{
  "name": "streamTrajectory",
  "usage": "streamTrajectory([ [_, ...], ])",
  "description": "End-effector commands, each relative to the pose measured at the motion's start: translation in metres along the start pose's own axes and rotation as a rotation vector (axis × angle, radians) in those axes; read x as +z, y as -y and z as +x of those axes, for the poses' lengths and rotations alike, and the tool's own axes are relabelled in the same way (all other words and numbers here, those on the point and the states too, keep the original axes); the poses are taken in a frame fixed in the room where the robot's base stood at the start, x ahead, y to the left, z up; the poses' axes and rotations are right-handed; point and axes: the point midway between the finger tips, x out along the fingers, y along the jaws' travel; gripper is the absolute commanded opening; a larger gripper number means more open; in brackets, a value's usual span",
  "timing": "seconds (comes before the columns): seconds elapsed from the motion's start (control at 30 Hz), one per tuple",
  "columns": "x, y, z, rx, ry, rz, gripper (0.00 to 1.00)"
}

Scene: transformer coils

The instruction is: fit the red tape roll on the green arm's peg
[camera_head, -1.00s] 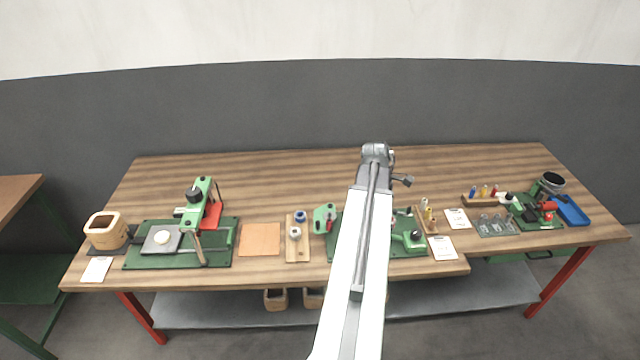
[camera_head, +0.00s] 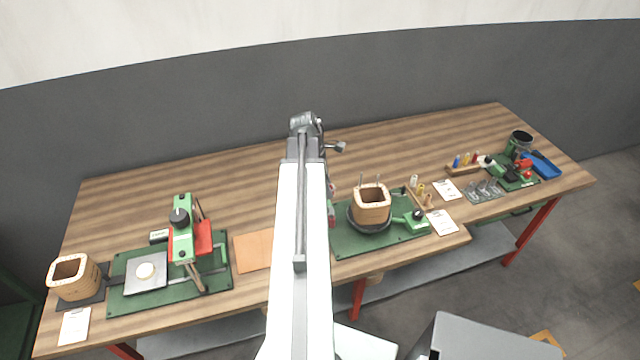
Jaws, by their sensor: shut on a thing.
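My arm reaches up the middle of the picture over the bench, and its grey far end (camera_head: 305,123) shows above the bench's back part. The jaws of my gripper are hidden behind the arm. I cannot pick out the red tape roll. The green arm (camera_head: 331,208) shows only as a thin strip at the right side of my arm, with a dark red patch on it. Its peg cannot be made out. A green base plate (camera_head: 345,245) lies to its right, bearing a square wooden coil former (camera_head: 371,203) on a dark round base.
At the left stand a green press with a red part (camera_head: 203,238) and another wooden former (camera_head: 75,278). An orange-brown mat (camera_head: 253,250) lies partly behind my arm. The back of the bench is clear.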

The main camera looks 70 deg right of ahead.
Motion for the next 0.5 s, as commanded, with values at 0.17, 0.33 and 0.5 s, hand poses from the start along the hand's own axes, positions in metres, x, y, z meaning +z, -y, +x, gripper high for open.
streamTrajectory([
  [0.17,-0.005,0.000,0.016,0.000,0.000,-0.001,0.00],
  [0.33,-0.011,0.000,0.035,0.001,0.000,-0.002,0.00],
  [0.5,-0.016,0.000,0.050,0.001,0.000,-0.004,0.00],
])
